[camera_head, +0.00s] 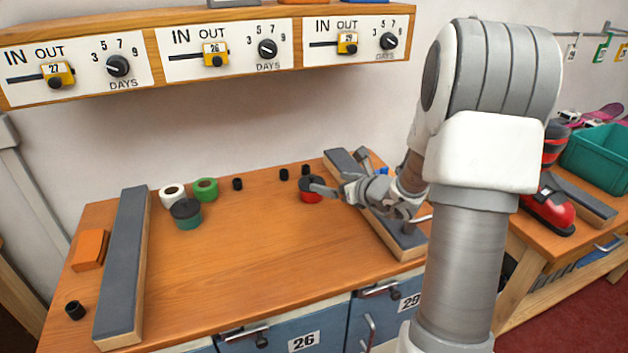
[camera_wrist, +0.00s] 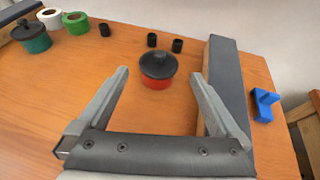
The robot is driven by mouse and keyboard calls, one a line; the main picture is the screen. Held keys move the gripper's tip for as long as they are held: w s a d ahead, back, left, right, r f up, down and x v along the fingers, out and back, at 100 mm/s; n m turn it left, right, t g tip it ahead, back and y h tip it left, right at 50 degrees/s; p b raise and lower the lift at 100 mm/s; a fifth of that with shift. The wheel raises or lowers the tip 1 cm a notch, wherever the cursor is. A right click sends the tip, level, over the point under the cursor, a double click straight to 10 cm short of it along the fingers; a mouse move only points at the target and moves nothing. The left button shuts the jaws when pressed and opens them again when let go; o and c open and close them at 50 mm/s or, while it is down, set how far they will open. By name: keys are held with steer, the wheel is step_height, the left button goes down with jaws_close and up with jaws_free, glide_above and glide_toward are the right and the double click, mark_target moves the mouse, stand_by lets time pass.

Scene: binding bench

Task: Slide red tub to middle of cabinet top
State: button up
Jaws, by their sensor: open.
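The red tub (camera_head: 311,196) has a dark lid with a knob and stands upright on the wooden cabinet top (camera_head: 250,240), toward the back right, left of the right padded rail. In the wrist view the red tub (camera_wrist: 157,80) sits just beyond my fingertips, roughly centred between them. My gripper (camera_head: 338,190) comes in from the right over that rail; in the wrist view my gripper (camera_wrist: 160,75) has its two fingers spread wide with nothing between them. From the head view one finger appears close beside the tub; I cannot tell whether it touches.
Grey-topped rails (camera_head: 122,265) and (camera_wrist: 225,75) flank the top. A teal tub (camera_head: 187,217), white roll (camera_head: 172,195) and green roll (camera_head: 205,189) stand back left. Small black cylinders (camera_head: 237,184) stand along the back. An orange block (camera_head: 90,249) lies far left. The middle is clear.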

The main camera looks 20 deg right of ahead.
mark_target(314, 178)
steer(key=x, duration=1)
steer(key=shift+w+b, duration=0.25)
steer(key=shift+b, duration=0.1)
